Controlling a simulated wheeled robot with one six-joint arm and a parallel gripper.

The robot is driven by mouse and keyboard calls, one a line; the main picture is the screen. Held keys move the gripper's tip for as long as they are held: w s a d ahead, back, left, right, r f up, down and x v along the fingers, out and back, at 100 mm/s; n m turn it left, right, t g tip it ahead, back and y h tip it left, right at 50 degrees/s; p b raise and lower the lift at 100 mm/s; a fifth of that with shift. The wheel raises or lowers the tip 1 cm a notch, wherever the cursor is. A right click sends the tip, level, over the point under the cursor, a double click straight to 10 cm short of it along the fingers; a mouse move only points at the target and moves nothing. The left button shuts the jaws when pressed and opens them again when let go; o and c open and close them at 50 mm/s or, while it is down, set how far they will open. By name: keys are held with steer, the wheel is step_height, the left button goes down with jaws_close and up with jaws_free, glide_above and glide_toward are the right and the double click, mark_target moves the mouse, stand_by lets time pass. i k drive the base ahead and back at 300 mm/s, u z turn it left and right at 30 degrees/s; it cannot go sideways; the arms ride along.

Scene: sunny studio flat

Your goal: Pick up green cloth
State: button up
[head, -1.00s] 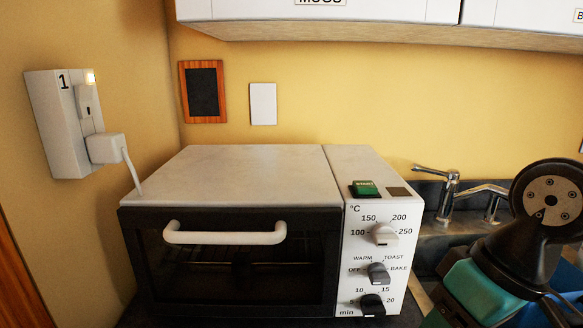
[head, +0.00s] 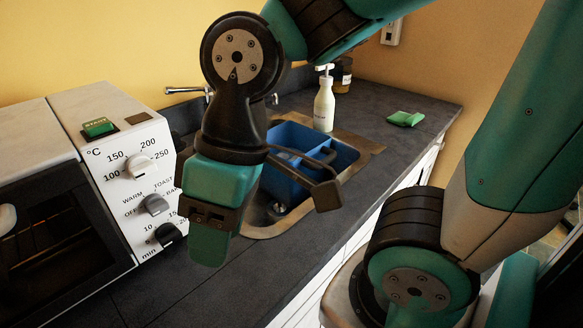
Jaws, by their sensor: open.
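The green cloth (head: 404,118) lies as a small folded piece on the dark counter (head: 433,104), near its far right end. My gripper (head: 268,222) hangs over the counter in front of the sink, between the toaster oven and the basin. It is well to the left of the cloth and nearer to me, not touching it. Its jaws are apart with nothing seen between them. My arm hides part of the sink and tap.
A blue tub (head: 295,140) sits in the sink (head: 362,144). A white pump bottle (head: 324,104) and a dark jar (head: 343,72) stand behind it. The toaster oven (head: 125,170) takes up the left. Counter around the cloth is clear.

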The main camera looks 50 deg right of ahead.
mark_target(402, 118)
steer(key=k, duration=1.25)
steer(key=z, duration=0.8)
steer(key=i, duration=0.6)
steer(key=z, duration=0.7)
steer(key=i, duration=0.65)
steer(key=z, duration=1.4)
steer(key=i, duration=0.6)
steer(key=u, duration=1.6)
